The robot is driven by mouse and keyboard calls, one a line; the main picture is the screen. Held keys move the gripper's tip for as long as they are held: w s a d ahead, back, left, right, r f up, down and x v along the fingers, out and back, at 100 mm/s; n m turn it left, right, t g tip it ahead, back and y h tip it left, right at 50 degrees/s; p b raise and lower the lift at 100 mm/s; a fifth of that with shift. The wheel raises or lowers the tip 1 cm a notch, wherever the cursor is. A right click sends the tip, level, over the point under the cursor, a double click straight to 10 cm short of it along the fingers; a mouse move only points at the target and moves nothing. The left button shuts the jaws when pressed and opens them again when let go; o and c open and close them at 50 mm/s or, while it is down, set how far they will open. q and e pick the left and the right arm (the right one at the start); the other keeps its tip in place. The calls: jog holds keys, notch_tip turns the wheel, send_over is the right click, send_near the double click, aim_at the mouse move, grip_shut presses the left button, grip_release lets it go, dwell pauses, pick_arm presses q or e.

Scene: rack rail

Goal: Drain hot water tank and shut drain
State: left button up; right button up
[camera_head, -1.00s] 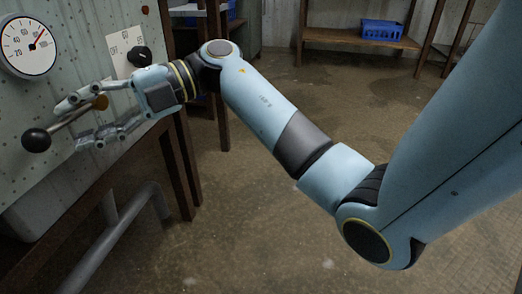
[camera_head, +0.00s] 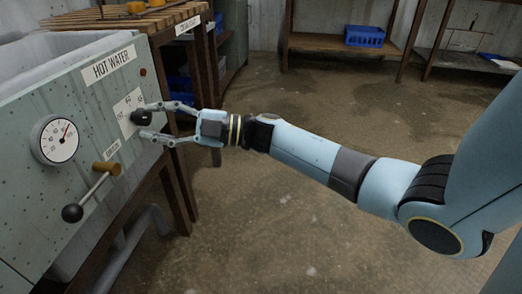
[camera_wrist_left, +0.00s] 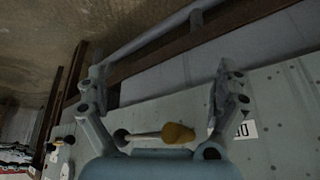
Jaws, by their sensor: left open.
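The hot water tank (camera_head: 85,108) stands at the left in the head view. Its dial (camera_head: 55,140) has a red needle pointing up and right. The drain lever (camera_head: 88,196) has a brass hub and a black ball end pointing down and left. A black knob (camera_head: 141,117) sits on a white scale plate. My right gripper (camera_head: 150,121) is open at the knob, fingers above and below it; contact is unclear. In the left wrist view my left gripper (camera_wrist_left: 158,65) is open and empty, and the lever (camera_wrist_left: 150,136) shows near its base. The left gripper is outside the head view.
A slatted wooden bench (camera_head: 130,20) stands behind the tank. Blue crates stand below it and on a back shelf (camera_head: 364,36). A grey pipe (camera_head: 128,250) runs below the tank. The floor at centre is clear.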

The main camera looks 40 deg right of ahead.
pick_arm(q)
notch_tip(320, 180, up, 19)
jog(key=w+t+p, duration=0.1)
jog(key=w+p, duration=0.1)
jog(key=p, duration=1.2)
jog(key=shift+w+f+p, duration=0.15)
jog(key=shift+p, duration=0.15)
pick_arm(e)
jog(key=s+d+f+m+g+h, duration=0.1)
jog(key=s+d+f+m+h, duration=1.1)
jog(key=s+f+m+h, duration=0.2)
notch_tip(320, 180, down, 3)
jog(key=shift+s+r+m, duration=0.2)
jog(key=shift+s+m, duration=0.4)
jog(key=shift+m, duration=0.3)
jog(key=shift+r, duration=0.1)
